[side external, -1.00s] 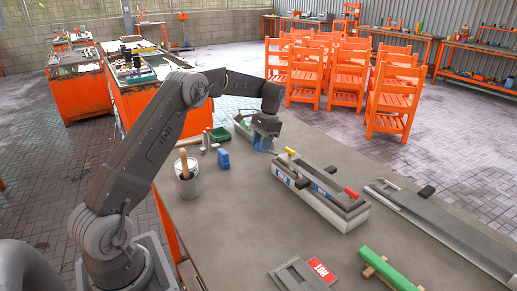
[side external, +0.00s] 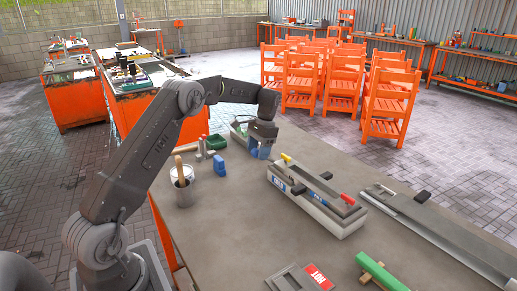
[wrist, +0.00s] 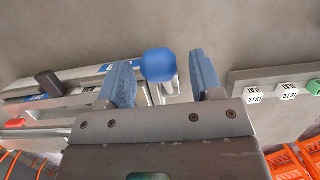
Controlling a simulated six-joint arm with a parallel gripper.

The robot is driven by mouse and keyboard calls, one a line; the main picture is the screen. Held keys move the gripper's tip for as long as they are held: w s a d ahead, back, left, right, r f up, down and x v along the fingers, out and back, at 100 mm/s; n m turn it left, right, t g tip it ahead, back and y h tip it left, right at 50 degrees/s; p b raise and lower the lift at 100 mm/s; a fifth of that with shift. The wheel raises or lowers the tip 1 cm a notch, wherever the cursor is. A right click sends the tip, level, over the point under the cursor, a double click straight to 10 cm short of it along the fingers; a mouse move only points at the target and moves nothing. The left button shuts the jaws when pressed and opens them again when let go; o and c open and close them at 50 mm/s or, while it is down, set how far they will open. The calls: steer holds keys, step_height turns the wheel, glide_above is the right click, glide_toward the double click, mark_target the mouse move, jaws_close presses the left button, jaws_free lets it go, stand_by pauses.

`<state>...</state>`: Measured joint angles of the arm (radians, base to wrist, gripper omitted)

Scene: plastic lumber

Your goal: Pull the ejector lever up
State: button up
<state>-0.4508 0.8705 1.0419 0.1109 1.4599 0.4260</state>
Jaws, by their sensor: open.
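A blue ball knob (wrist: 158,65) on a short metal stem, apparently the ejector lever, shows in the wrist view. My gripper (wrist: 163,78) is open, with one blue finger on each side of the knob and a gap at both sides. I cannot tell how far the fingertips are above or beyond the knob. In the side view my gripper (side external: 259,150) points down at the far edge of the table; the knob cannot be told apart from the blue fingers there. The long grey fixture (side external: 318,208) with yellow and red handles lies right of my gripper.
A box with white labelled buttons (wrist: 270,95) lies right of my gripper in the wrist view. The table's middle (side external: 240,225) is clear.

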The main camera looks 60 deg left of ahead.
steer(key=v, duration=1.2)
stand_by(0.4)
steer(key=s+d+r+t+y, duration=0.1)
steer(key=s+d+r+t, duration=0.1)
steer(key=s+d+r, duration=0.5)
steer(key=s+d+r+t, duration=0.2)
steer(key=s+d+r, duration=0.25)
steer(key=d, duration=0.45)
steer(key=s+d+f+t, duration=0.2)
steer(key=s+d+f, duration=0.2)
steer(key=s, duration=0.6)
steer(key=s+d+f+t+h, duration=0.1)
steer(key=s+d+f, duration=0.4)
steer(key=s, duration=0.5)
steer(key=shift+s+d+t, duration=0.25)
steer(key=shift+s+t, duration=0.05)
steer(key=shift+t, duration=0.5)
